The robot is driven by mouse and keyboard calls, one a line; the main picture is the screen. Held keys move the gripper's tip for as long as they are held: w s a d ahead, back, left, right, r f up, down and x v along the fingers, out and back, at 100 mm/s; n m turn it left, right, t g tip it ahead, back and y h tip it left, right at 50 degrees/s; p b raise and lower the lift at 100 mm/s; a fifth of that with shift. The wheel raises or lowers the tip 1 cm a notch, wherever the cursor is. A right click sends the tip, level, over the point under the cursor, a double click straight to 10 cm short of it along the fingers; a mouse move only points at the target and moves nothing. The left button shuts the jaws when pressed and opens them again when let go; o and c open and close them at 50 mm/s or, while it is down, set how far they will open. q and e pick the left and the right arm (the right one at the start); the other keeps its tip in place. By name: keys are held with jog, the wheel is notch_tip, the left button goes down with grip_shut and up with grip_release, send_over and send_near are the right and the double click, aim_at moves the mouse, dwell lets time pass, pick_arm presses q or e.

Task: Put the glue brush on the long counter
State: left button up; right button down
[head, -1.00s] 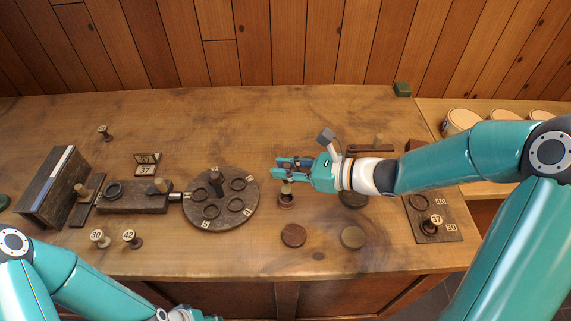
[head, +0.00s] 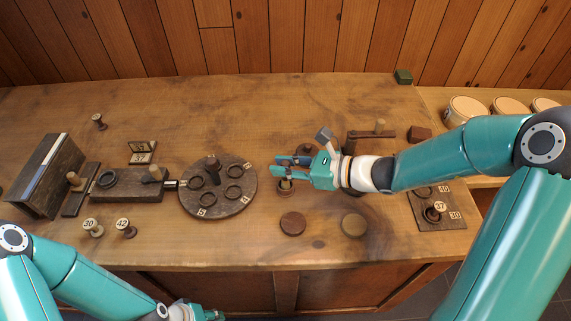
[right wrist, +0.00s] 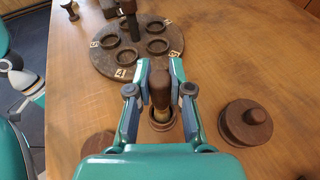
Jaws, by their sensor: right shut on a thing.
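The glue brush (right wrist: 160,88) stands upright in a small dark round pot (right wrist: 161,122), with its dark rounded handle and pale lower part showing in the right wrist view. My right gripper (right wrist: 160,84) is shut on the handle from both sides. In the head view this right gripper (head: 283,171) is over the pot (head: 286,188) and mostly hides the brush. The brush's lower end is hidden inside the pot. The long counter (head: 300,105) is the wide wooden top beneath everything. My left gripper (head: 200,313) is at the bottom edge, partly cut off, its jaws unclear.
A round stand with rings (head: 243,205) is left of the pot. Dark discs (head: 292,224) (head: 353,225) lie nearer me. A board with numbered spots (head: 440,220) lies right. The counter's back middle is clear.

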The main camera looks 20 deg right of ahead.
jog(key=shift+f, duration=0.2)
jog(key=c, duration=1)
grip_release()
jog(key=shift+d, duration=0.1)
